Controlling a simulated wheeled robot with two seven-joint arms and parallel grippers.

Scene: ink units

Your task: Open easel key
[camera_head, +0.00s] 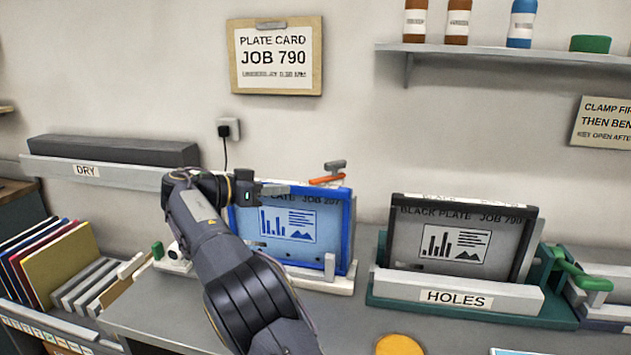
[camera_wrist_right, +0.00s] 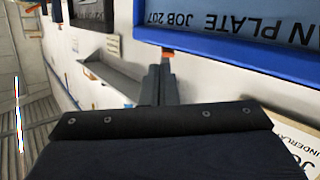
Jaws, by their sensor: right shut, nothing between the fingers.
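A blue-framed plate marked "JOB 207" (camera_head: 345,232) stands upright in a pale easel base (camera_head: 320,284). An orange key (camera_head: 326,180) with a grey block (camera_head: 335,165) above it shows at the plate's top edge. My right gripper (camera_head: 288,189) is shut and empty, its fingers pointing right, just left of the orange key. In the right wrist view the shut fingers (camera_wrist_right: 159,84) end close to an orange piece (camera_wrist_right: 167,53), beside the blue frame (camera_wrist_right: 230,45). I cannot tell whether they touch. My left gripper is not in view.
A black plate, JOB 790 (camera_head: 440,240), stands in a green holder marked "HOLES" (camera_head: 375,300) at right. A "DRY" rack (camera_head: 60,170) and coloured boards (camera_head: 60,265) are at left. A plate card (camera_head: 275,85) hangs on the wall. A yellow disc (camera_head: 398,345) lies at the front.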

